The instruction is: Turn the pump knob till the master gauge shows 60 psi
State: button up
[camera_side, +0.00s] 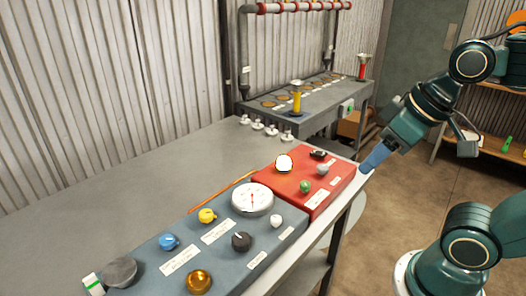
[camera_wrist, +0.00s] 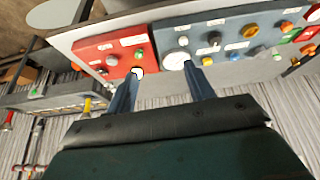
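A round white gauge (camera_side: 252,198) with a red needle sits on the blue-grey panel, near the red panel; it also shows in the wrist view (camera_wrist: 176,60). Its reading is too small to make out. The blue-grey panel has a black knob (camera_side: 241,241), a yellow knob (camera_side: 207,215) and a blue knob (camera_side: 168,242). The labels are unreadable, so I cannot tell which is the pump knob. My gripper (camera_side: 371,162) is beyond the red panel's right edge, apart from every knob. In the wrist view its two fingers (camera_wrist: 160,88) are spread with nothing held.
The red panel (camera_side: 280,187) carries a lit white dome (camera_side: 284,162), a green knob (camera_side: 305,187) and a grey knob (camera_side: 322,169). An amber dome (camera_side: 199,281) stands at the front. A rear bench (camera_side: 325,107) holds yellow and red posts. The grey tabletop (camera_side: 120,205) is mostly clear.

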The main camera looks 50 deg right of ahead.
jog(key=shift+o, duration=0.2)
jog(key=shift+w+a+r+n, duration=0.1)
jog(key=shift+w+a+n, duration=0.15)
jog(key=shift+w, duration=0.2)
jog(key=n+g, duration=0.5)
jog(key=n, duration=1)
send_over(241, 238)
notch_tip(241, 238, down, 6)
jog(key=f, duration=0.1)
jog(key=shift+r, duration=0.25)
jog(key=shift+f, duration=0.1)
jog(key=shift+f, duration=6.8)
jog(key=c, duration=1)
